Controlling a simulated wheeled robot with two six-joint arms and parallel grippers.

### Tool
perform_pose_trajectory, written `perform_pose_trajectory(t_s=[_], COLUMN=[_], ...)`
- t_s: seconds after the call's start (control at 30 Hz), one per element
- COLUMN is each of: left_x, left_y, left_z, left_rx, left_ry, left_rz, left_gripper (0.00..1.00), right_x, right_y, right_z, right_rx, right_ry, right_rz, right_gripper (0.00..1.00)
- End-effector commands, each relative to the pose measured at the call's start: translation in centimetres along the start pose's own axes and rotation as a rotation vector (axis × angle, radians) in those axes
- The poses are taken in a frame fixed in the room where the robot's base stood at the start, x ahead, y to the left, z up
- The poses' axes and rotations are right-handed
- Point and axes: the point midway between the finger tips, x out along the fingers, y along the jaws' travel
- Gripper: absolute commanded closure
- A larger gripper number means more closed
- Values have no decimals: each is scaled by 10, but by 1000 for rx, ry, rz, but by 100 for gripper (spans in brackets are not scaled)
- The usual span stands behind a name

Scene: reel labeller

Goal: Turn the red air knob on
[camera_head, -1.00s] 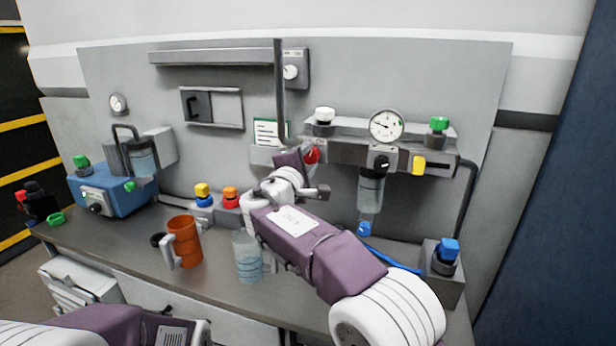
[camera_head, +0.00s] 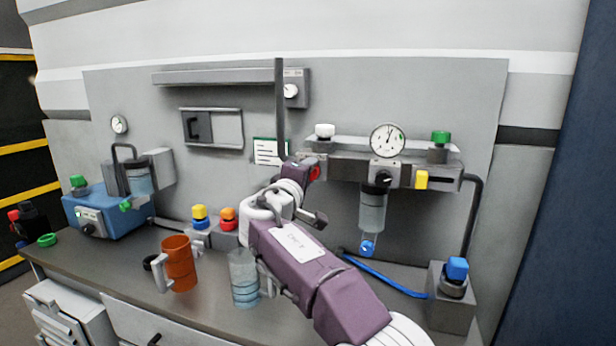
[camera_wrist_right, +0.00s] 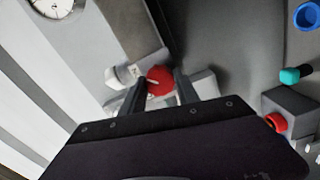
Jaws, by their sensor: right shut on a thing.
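The red air knob (camera_head: 314,172) is at the left end of the grey air unit on the back panel. It is partly hidden behind my right gripper (camera_head: 304,168). In the right wrist view the red knob (camera_wrist_right: 160,80) sits between the two dark fingers of my right gripper (camera_wrist_right: 158,88), which is shut on it. A pale line shows across the knob's face. My left gripper is not in the head view.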

Motion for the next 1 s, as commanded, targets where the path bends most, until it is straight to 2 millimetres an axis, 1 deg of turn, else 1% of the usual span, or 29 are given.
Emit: perform_pose_trajectory(t_s=[0.3,0.33,0.37,0.4,0.67,0.73,0.77,0.87,1.0], left_x=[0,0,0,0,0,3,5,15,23], left_y=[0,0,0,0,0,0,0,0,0], left_z=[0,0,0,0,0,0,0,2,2], left_rx=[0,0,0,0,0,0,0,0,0], left_ry=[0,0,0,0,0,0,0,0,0], left_rz=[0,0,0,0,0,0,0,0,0], left_gripper=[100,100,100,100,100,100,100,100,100], right_x=[0,0,0,0,0,-4,-8,-28,-61], right_y=[-1,-1,-1,-1,-1,-1,-2,-4,-3], right_z=[0,0,0,0,0,0,0,0,0], right_rx=[3,3,3,3,2,2,3,3,3], right_ry=[-2,-2,-1,-1,-1,0,1,3,3], right_rz=[-2,-2,-2,-2,-1,-1,0,0,-2], right_gripper=[100,54,46,41,41,41,41,41,41])
